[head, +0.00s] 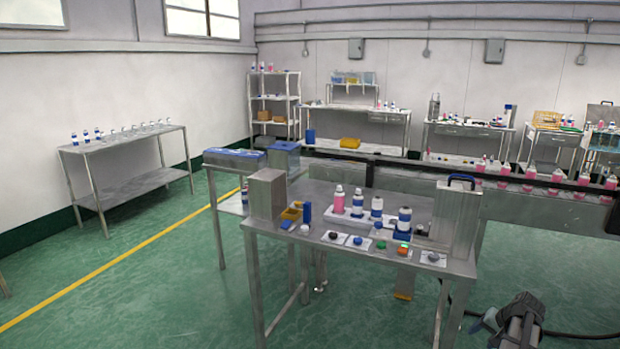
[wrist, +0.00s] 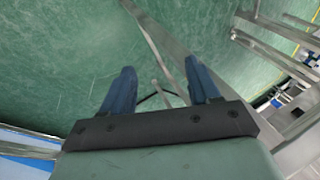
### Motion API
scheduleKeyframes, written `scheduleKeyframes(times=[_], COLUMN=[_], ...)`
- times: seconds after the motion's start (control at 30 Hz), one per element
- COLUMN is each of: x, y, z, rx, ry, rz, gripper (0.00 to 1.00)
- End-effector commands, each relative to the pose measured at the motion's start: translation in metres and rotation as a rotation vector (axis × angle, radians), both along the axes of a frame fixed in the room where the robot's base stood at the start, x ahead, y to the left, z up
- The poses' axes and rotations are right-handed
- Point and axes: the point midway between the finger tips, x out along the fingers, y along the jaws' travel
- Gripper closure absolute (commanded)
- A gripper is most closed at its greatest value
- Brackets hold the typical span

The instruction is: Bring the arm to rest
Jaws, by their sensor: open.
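My gripper (wrist: 162,92) shows in the wrist view with its two blue fingers wide apart and nothing between them. It points at the green floor and some metal table legs. In the head view part of my arm (head: 518,325) shows at the bottom right, low and to the right of the metal workbench (head: 262,236). The fingertips are hard to make out there. The arm is apart from the bench and from everything standing on it.
The bench carries several bottles, including a pink one (head: 339,202), small caps, a grey box (head: 267,194) and a metal press-like block (head: 456,215). A conveyor (head: 520,205) with pink bottles runs behind. Open green floor (head: 150,290) lies to the left.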

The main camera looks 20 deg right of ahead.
Motion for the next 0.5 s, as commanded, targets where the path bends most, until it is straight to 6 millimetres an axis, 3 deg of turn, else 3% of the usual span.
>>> scheduleKeyframes(times=[0.03, 0.2, 0.5], x=[-0.002, -0.005, -0.016], y=[0.022, 0.081, 0.194], z=[-0.022, -0.082, -0.168], rx=[0.011, 0.026, 0.031], ry=[0.042, 0.171, 0.364], rz=[-0.001, 0.022, 0.179], gripper=[0.39, 0.39, 0.39])
